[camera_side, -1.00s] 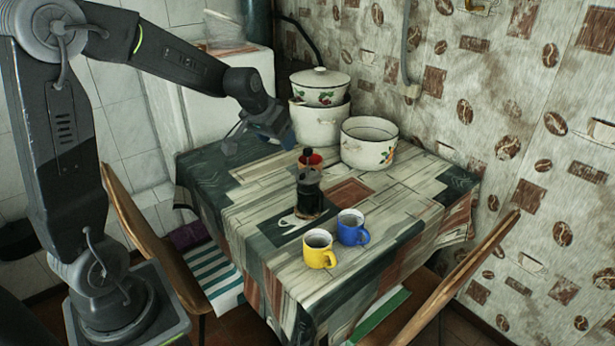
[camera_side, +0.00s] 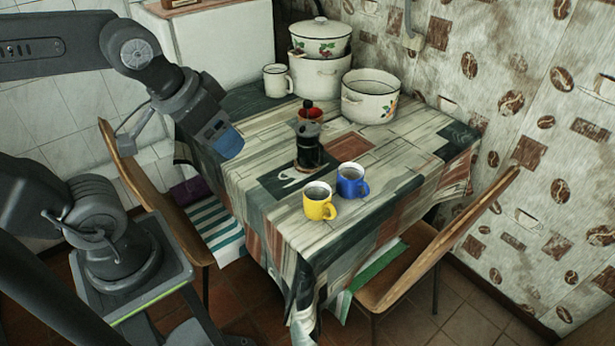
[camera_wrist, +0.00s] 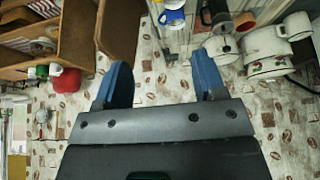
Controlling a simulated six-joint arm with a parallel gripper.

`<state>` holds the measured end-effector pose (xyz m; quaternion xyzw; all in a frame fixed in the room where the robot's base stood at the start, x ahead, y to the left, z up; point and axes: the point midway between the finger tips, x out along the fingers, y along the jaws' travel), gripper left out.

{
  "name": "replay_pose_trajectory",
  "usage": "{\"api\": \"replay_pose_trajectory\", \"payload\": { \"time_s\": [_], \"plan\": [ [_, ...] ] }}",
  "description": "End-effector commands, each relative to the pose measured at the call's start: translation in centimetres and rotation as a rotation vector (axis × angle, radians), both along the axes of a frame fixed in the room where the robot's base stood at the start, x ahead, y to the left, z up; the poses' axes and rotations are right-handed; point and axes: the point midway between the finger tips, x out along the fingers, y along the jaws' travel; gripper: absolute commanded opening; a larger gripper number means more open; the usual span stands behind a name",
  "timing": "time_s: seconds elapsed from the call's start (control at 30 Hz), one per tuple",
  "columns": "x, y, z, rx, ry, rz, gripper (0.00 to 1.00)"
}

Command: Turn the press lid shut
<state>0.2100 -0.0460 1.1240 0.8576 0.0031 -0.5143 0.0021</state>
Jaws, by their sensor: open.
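The press (camera_side: 309,152) stands upright on the table, a dark pot with a grey lid (camera_side: 307,128) and a black knob on top. The lid sits on the press; which way it is turned is too small to tell. My gripper (camera_side: 226,142) is left of the press, apart from it, near the table's left edge. Its blue fingers are open and empty in the wrist view (camera_wrist: 162,80). The press shows, partly cut off, at the top of the wrist view (camera_wrist: 219,15).
A red cup (camera_side: 314,113) is close behind the press. A blue mug (camera_side: 352,181) and a yellow mug (camera_side: 319,202) stand in front. White enamel pots (camera_side: 369,97) and a white mug (camera_side: 277,80) stand at the back. A chair (camera_side: 420,260) is at the right front.

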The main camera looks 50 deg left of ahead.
Motion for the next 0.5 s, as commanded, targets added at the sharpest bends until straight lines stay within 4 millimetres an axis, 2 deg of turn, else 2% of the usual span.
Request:
{"api": "replay_pose_trajectory", "payload": {
  "time_s": [0.1, 0.47, 0.5],
  "plan": [
    [-0.75, -0.26, -0.17, 0.0, -0.001, -0.009, 0.64],
    [-0.72, -0.24, -0.16, 0.001, -0.001, -0.008, 0.64],
    [-0.69, -0.23, -0.14, 0.001, -0.001, -0.008, 0.6]
  ]
}}
